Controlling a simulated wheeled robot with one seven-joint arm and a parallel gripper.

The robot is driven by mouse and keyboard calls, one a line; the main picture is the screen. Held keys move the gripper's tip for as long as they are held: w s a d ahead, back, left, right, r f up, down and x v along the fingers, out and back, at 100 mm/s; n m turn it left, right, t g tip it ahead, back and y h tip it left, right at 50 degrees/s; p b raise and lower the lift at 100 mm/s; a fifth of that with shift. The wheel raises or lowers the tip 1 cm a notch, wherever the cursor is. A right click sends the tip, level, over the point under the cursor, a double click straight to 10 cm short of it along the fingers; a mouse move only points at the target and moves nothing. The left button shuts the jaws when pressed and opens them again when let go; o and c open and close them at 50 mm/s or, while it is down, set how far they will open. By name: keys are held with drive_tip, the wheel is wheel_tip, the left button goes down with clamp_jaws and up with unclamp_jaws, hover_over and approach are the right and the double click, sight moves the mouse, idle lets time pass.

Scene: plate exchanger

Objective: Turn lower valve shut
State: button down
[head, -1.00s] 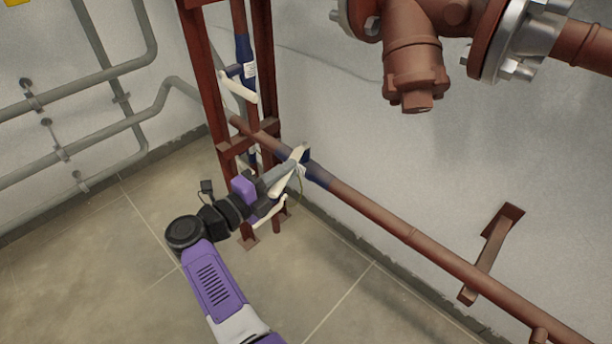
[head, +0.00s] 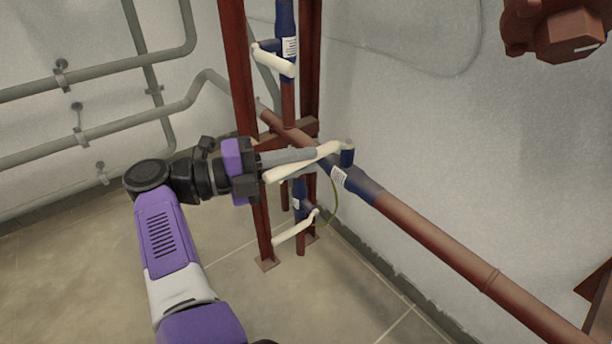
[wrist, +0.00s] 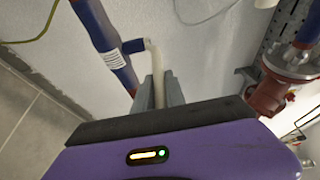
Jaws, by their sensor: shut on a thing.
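My gripper (head: 308,156) is shut on the cream lever handle (head: 290,170) of a blue valve (head: 358,184) on the sloping horizontal pipe. In the wrist view, the grey fingers (wrist: 159,92) lie on both sides of this handle (wrist: 157,62), which joins the blue stem (wrist: 133,46). The handle stands across the pipe, not along it. A lower valve handle (head: 292,231), also cream, hangs beneath on the vertical blue pipe section (head: 299,198) and slants down to the left. My gripper is above that handle and apart from it.
Another cream-handled valve (head: 275,62) is above on the vertical pipe. A red-brown steel frame (head: 239,75) stands behind my gripper. The red-brown pipe (head: 450,256) runs down right. Grey pipes (head: 95,83) line the left wall. Floor at lower left is clear.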

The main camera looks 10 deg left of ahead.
drive_tip(key=shift+w+a+m+g+b, duration=0.15)
drive_tip(key=shift+w+m+g+b, duration=0.2)
drive_tip(key=shift+b, duration=0.45)
drive_tip(key=c, duration=1.4)
unclamp_jaws()
drive_tip(key=shift+r, duration=0.1)
drive_tip(key=o, duration=0.7)
wheel_tip(320, 180, up, 13)
drive_tip(key=p, duration=0.6)
drive_tip(key=shift+r, duration=0.15)
wheel_tip(320, 180, up, 4)
drive_tip(key=shift+a+f+p, duration=0.15)
drive_tip(key=shift+p, duration=0.75)
drive_tip(key=shift+s+r, duration=0.25)
drive_tip(key=shift+r, duration=0.7)
drive_tip(key=c, duration=0.7)
drive_tip(key=shift+w+r+p, duration=0.15)
drive_tip(key=shift+r+p, duration=0.25)
drive_tip(key=shift+r, duration=0.15)
